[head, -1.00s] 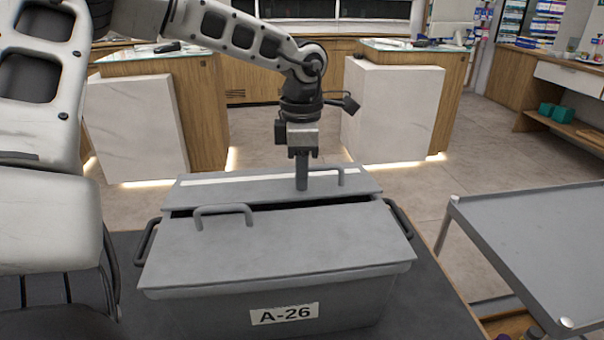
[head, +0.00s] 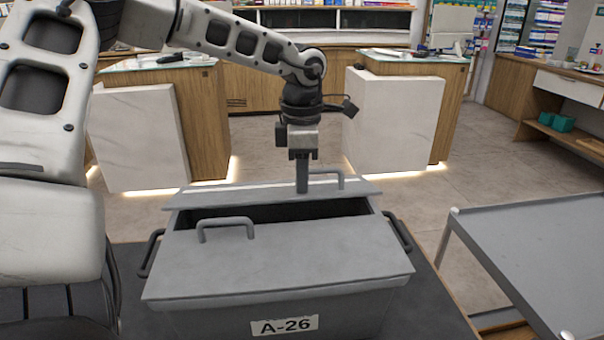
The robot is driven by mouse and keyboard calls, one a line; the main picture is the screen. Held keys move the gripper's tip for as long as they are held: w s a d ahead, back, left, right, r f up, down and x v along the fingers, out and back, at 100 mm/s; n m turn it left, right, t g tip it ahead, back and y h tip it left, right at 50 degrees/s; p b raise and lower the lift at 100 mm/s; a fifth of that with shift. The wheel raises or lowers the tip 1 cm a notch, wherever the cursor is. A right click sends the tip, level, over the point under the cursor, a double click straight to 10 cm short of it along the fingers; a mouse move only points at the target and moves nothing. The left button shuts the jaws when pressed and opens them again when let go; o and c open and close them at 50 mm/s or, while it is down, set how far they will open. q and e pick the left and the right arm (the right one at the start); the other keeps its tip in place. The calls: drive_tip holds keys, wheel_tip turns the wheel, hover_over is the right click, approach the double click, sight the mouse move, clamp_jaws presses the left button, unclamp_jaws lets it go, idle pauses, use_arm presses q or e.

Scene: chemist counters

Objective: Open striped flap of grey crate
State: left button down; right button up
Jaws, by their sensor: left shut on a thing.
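The grey crate (head: 215,322) stands on a dark surface, with an A-26 label on its front. Its striped flap (head: 240,195) is the far one, with a white stripe along its back part. This flap is tilted up, and a dark gap shows between it and the plain near flap (head: 290,260). My left gripper (head: 302,188) points down at the striped flap and is shut on its handle (head: 328,173); the fingers hide the handle's left end. The near flap lies closed, with its own handle (head: 226,222). My right gripper is not in view.
A grey tray table (head: 540,245) stands to the right of the crate. Black side handles (head: 398,232) stick out at the crate's ends. Two white-fronted counters (head: 392,120) stand behind, with open floor between them.

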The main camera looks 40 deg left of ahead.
use_arm(q)
drive_tip(key=shift+w+a+r+p, duration=0.35)
drive_tip(key=shift+a+r, duration=0.05)
drive_tip(key=shift+r, duration=0.15)
drive_tip(key=shift+w+a+r+p, duration=0.3)
drive_tip(key=shift+w+a+r, duration=0.05)
drive_tip(key=shift+r, duration=0.15)
drive_tip(key=shift+w+a+r+p, duration=0.25)
drive_tip(key=shift+a+r+p, duration=0.05)
drive_tip(key=shift+r+p, duration=0.1)
drive_tip(key=c, duration=2.2)
unclamp_jaws()
drive_tip(key=shift+w+a+r+p, duration=0.4)
drive_tip(key=shift+w+a+r, duration=0.1)
drive_tip(key=shift+a, duration=0.15)
drive_tip(key=c, duration=2.2)
unclamp_jaws()
